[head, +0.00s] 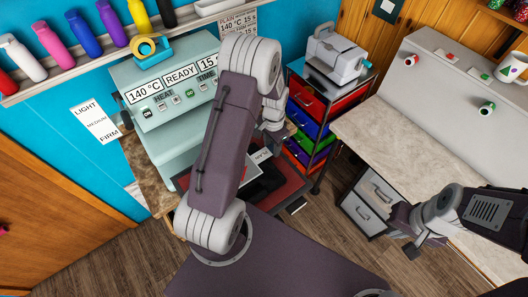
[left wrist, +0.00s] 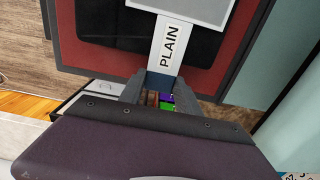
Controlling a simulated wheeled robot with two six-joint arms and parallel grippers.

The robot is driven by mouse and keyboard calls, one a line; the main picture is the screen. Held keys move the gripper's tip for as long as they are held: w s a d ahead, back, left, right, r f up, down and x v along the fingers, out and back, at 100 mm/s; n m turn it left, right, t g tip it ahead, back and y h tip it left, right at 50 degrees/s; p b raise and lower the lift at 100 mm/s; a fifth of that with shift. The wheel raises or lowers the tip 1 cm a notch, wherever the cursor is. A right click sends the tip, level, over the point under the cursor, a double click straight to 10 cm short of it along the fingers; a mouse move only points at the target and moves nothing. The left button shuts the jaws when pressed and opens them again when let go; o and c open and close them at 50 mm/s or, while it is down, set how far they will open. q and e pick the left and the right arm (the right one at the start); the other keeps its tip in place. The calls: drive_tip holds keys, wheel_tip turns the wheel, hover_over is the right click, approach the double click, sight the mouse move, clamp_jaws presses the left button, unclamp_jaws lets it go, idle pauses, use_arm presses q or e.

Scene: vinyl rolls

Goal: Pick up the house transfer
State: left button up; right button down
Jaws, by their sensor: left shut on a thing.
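In the left wrist view my left gripper (left wrist: 152,90) is shut on the narrow white tab of a transfer (left wrist: 167,50). The tab reads PLAIN and joins a pale grey sheet (left wrist: 190,8) cut off by the top edge. No house picture shows on the part in view. The sheet is over a black and dark red press bed (left wrist: 90,50). In the head view the white tab (head: 262,155) shows small beside my left arm, which hides much of the bed. My right gripper (head: 414,246) is at the lower right, away from the transfer; its jaws are unclear.
The teal heat press (head: 165,120) reads 140 °C, READY, 15. A drawer cart (head: 318,115) with a white machine (head: 335,55) stands behind my left arm. A pale worktop (head: 400,140) at right is largely clear.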

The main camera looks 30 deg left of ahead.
use_arm(q)
drive_tip(key=r, duration=0.1)
drive_tip(key=r+b, duration=0.1)
drive_tip(key=r, duration=0.2)
drive_tip(key=shift+w+d, duration=0.3)
drive_tip(key=shift+d, duration=0.05)
drive_tip(key=w+d+r+b, duration=0.2)
drive_tip(key=w+d+r, duration=0.3)
drive_tip(key=d, duration=0.4)
drive_tip(key=shift+w+r, duration=0.35)
drive_tip(key=shift+r, duration=0.45)
